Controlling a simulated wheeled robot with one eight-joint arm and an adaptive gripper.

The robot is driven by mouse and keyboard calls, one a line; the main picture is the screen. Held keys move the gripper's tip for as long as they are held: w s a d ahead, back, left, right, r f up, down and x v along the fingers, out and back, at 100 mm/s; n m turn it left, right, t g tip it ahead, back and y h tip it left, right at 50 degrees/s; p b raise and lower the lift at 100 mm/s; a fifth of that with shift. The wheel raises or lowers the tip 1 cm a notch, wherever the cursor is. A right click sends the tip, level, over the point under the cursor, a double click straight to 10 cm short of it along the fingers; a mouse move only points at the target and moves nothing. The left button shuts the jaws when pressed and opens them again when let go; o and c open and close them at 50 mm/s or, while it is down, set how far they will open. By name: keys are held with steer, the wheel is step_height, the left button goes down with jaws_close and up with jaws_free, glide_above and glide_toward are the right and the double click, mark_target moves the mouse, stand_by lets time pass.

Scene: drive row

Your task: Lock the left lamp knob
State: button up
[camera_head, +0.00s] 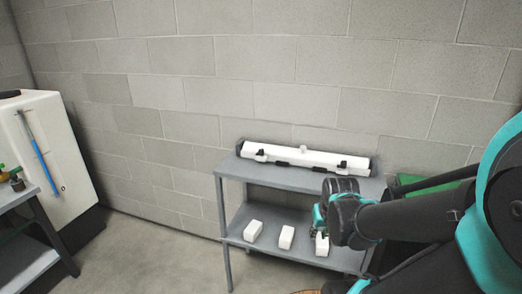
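A long white lamp tube (305,156) in a dark holder lies along the top of a grey shelf unit (234,170) against the wall. A small black left knob (261,155) sits at the front of the lamp near its left end. A similar black right knob (342,165) sits near the right end. Too small to tell how either knob is turned. My gripper (319,222) is in front of the shelf, below and to the right of the left knob and apart from it. Its fingers are small and partly hidden by my wrist, so their opening is unclear.
Several white blocks (286,237) stand on the lower shelf, one partly behind my gripper. A green object (412,181) is at the right, partly behind my arm. A white cabinet (52,140) and a table (18,197) are at the left. The floor between is clear.

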steer(key=shift+o, duration=0.4)
steer(key=w+a+r+n, duration=0.1)
steer(key=w+a+r, duration=0.2)
steer(key=w+r, duration=0.5)
steer(key=w+a+r+n+y, duration=0.1)
steer(key=w+a+r, duration=0.3)
steer(key=w+r, duration=0.4)
steer(key=w+n, duration=0.1)
steer(key=w, duration=0.2)
steer(key=shift+w, duration=0.25)
step_height(320, 180, up, 12)
steer(key=n, duration=0.2)
glide_above(261, 149)
steer(key=s+d, duration=0.3)
steer(key=s, duration=0.3)
steer(key=shift+y, duration=0.4)
steer(key=x, duration=1.6)
steer(key=shift+f, duration=0.45)
jaws_close()
